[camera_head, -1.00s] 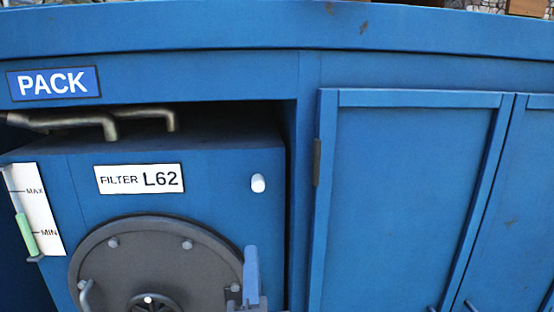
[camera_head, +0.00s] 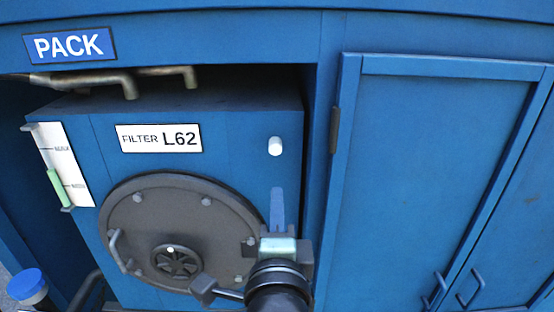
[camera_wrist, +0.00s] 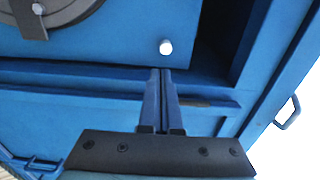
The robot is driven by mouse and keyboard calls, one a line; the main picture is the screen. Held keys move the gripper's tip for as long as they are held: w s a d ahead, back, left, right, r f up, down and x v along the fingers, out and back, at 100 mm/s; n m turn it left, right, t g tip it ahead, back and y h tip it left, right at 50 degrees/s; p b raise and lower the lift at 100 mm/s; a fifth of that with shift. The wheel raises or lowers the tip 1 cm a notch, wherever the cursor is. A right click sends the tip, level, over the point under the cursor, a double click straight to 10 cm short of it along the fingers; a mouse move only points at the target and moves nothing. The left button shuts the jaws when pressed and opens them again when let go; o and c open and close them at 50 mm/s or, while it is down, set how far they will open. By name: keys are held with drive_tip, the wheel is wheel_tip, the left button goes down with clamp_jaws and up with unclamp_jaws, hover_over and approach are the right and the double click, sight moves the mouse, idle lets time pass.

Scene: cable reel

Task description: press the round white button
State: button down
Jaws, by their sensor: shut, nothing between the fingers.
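The round white button (camera_head: 275,146) sticks out of the upper right part of the blue filter box front. It also shows in the wrist view (camera_wrist: 166,47), just past my fingertips. My gripper (camera_head: 278,192) is shut and empty, its blue fingers side by side. In the head view its tips appear a little below the button, with a visible gap. In the wrist view the fingers (camera_wrist: 162,73) point toward the button and end short of it. Nothing hides the button in either view.
A grey round cover (camera_head: 133,210) with bolts and a handwheel (camera_head: 178,263) lies left of my gripper. A filter label (camera_head: 160,138) and level gauge (camera_head: 60,165) are on the box. A dark gap separates the box from the cabinet door (camera_head: 430,180) at right.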

drive_tip(key=p, duration=0.3)
approach(277, 154)
drive_tip(key=w, duration=0.5)
drive_tip(key=shift+w+f+p, duration=0.15)
drive_tip(key=shift+w+p, duration=0.25)
drive_tip(key=shift+w, duration=0.55)
drive_tip(key=shift+w+b, duration=0.45)
drive_tip(key=shift+w, duration=0.55)
drive_tip(key=shift+s, duration=0.1)
